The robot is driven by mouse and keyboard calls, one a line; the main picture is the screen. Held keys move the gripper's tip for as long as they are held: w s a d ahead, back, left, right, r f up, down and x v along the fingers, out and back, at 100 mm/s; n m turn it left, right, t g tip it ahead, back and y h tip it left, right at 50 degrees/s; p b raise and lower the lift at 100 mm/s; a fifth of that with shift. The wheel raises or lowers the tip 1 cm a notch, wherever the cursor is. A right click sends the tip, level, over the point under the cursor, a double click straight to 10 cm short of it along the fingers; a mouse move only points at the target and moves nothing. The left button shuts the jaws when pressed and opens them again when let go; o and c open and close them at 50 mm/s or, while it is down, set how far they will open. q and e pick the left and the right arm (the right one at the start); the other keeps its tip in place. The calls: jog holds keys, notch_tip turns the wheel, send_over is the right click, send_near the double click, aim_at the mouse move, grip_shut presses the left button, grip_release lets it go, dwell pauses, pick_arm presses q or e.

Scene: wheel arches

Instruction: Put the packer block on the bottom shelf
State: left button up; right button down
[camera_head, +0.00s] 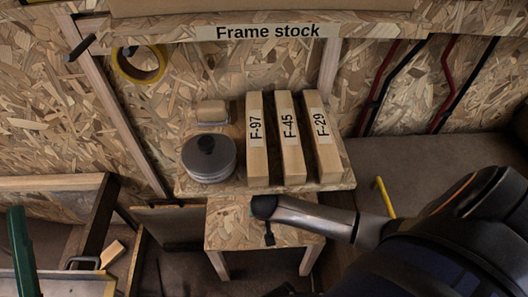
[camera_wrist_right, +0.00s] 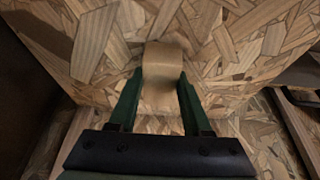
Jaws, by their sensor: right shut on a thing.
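My right gripper (camera_wrist_right: 156,105) is shut on a small tan packer block (camera_wrist_right: 162,68). The block sits between the green fingers, close to a flake-board surface. I cannot tell whether it touches the board. In the head view my right arm comes in from the right and reaches the front of the shelf unit. The gripper and held block cannot be made out there. A lower flake-board shelf (camera_head: 225,232) shows below the upper shelf (camera_head: 200,188).
On the upper shelf stand three timber pieces labelled F-97 (camera_head: 257,160), F-45 (camera_head: 290,160) and F-29 (camera_head: 324,160), a grey round tin (camera_head: 208,160) and a small tan block (camera_head: 211,112). Yellow tape (camera_head: 125,68) hangs on the wall. A work frame (camera_head: 75,185) stands left.

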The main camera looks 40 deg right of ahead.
jog(key=shift+f, duration=0.1)
jog(key=shift+f, duration=0.1)
jog(key=shift+c, duration=1.7)
grip_release()
